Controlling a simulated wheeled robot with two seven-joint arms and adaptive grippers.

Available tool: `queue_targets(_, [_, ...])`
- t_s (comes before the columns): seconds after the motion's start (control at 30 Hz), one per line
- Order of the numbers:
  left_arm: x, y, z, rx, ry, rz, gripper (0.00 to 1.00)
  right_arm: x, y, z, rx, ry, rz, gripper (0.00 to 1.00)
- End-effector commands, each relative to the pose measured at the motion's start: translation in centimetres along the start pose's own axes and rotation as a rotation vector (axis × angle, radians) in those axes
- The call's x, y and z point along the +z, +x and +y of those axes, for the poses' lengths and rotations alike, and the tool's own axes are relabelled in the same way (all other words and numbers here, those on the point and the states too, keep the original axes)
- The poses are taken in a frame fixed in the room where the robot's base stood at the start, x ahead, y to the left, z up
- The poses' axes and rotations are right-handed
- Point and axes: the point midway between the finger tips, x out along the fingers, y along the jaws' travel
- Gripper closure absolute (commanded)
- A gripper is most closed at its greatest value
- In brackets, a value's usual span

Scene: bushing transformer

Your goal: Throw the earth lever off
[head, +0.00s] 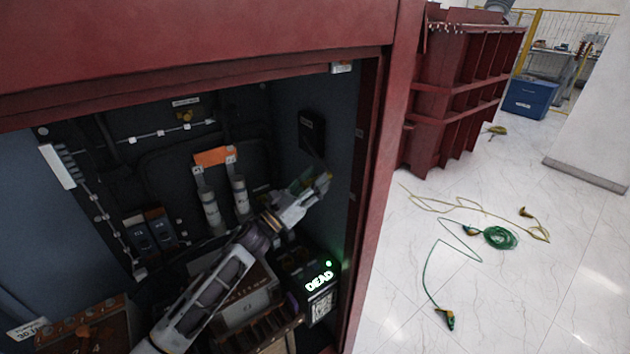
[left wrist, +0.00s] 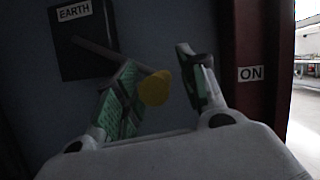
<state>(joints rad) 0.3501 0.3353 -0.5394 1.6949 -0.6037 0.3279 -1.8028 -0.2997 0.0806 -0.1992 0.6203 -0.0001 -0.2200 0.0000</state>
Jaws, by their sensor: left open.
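The earth lever shows in the left wrist view as a dark rod with a yellow knob (left wrist: 155,88). The lever is hard to make out there. My right gripper is not in view.
A box with a lit DEAD display (head: 319,281) stands below my gripper. The red cabinet frame (head: 380,180) edges the opening closely on the right. Two grey cylinders under an orange block (head: 215,157) are left of the gripper. Green cable (head: 500,238) lies on the floor outside.

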Motion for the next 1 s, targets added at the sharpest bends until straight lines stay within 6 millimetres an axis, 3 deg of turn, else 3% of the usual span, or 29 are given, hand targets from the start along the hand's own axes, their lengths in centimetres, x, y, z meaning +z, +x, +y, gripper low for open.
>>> queue_targets(0.23, [-0.05, -0.02, 0.01, 0.000, 0.000, 0.000, 0.61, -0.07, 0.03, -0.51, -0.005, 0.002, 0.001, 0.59])
queue_targets(0.53, [-0.06, -0.04, 0.01, 0.000, 0.000, 0.001, 0.99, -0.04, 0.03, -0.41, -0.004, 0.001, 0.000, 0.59])
queue_targets(1.0, [0.07, 0.26, 0.19, 0.006, -0.013, 0.000, 1.00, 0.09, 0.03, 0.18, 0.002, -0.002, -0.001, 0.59])
